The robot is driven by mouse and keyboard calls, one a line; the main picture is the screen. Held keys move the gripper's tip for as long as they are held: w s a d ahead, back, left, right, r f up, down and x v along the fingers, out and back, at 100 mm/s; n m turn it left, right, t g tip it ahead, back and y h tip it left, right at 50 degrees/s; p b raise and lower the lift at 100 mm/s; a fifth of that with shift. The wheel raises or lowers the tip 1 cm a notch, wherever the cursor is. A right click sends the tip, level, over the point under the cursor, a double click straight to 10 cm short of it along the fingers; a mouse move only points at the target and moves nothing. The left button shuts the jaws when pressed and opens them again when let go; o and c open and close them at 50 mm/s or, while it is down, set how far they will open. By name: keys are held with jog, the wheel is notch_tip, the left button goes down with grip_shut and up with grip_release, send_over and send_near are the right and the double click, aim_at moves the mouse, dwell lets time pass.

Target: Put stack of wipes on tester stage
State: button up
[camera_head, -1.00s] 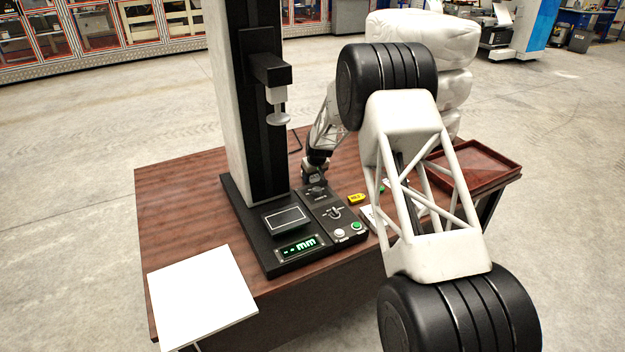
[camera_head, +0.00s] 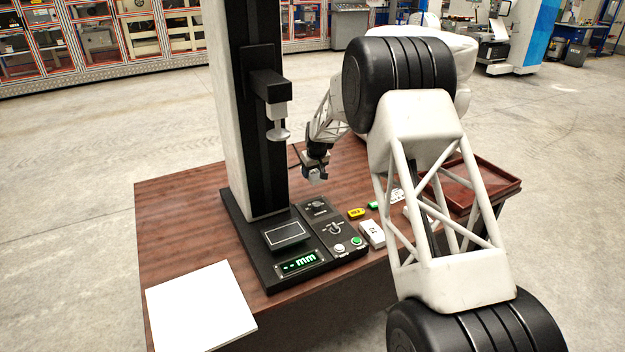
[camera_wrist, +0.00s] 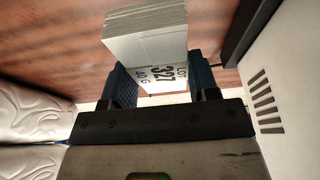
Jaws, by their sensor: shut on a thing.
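The stack of wipes (camera_wrist: 150,50) is a pale block of thin layers with a printed face reading "LOT 327 40 G" in the wrist view. My gripper (camera_wrist: 162,82) is shut on it, with a blue ribbed pad on each side. In the head view my gripper (camera_head: 315,173) is small, behind the tester's control panel and right of its column; the stack is hard to make out there. The tester stage (camera_head: 286,233) is a raised dark block with a pale outline, bare, in front of the column. My gripper is apart from the stage, behind it and to its right.
The presser foot (camera_head: 279,134) hangs above the stage from the tester column (camera_head: 247,110). A control panel (camera_head: 330,225) adjoins the stage. A yellow tag (camera_head: 356,213) and a white block (camera_head: 371,234) lie right of it. A red-brown tray (camera_head: 485,180) and white board (camera_head: 200,305) flank the tester.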

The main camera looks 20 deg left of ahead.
jog(key=shift+r, duration=0.45)
jog(key=shift+d, duration=0.15)
